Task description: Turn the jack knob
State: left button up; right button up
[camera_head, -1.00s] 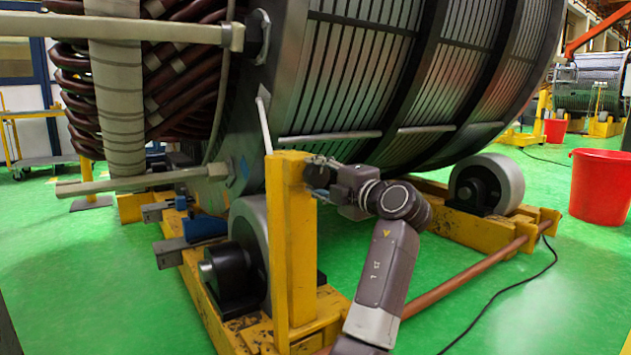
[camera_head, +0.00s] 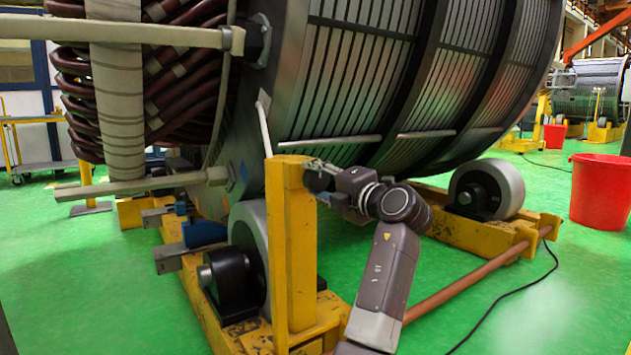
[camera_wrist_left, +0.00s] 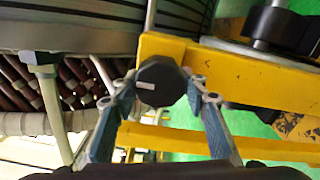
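The jack knob is black and faceted with a small pale mark. In the left wrist view the knob (camera_wrist_left: 160,82) sits on a yellow beam, between the two fingertips. In the head view the knob (camera_head: 317,181) shows at the upper right side of the yellow jack post (camera_head: 292,245). My left gripper (camera_head: 323,180) is beside the post, one finger above and one below the knob. In the left wrist view my left gripper (camera_wrist_left: 160,90) is open around the knob, and contact cannot be told. My right gripper is not in view.
The large stator (camera_head: 350,75) rests on grey rollers (camera_head: 487,187) just above and behind my left arm. A copper-coloured pipe (camera_head: 465,284) and a black cable lie at right. A red bucket (camera_head: 600,190) stands at far right. Green floor is clear around it.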

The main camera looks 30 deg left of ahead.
pick_arm(q)
jog(key=o, duration=0.4)
jog(key=v, duration=1.2)
jog(key=shift+w, duration=0.1)
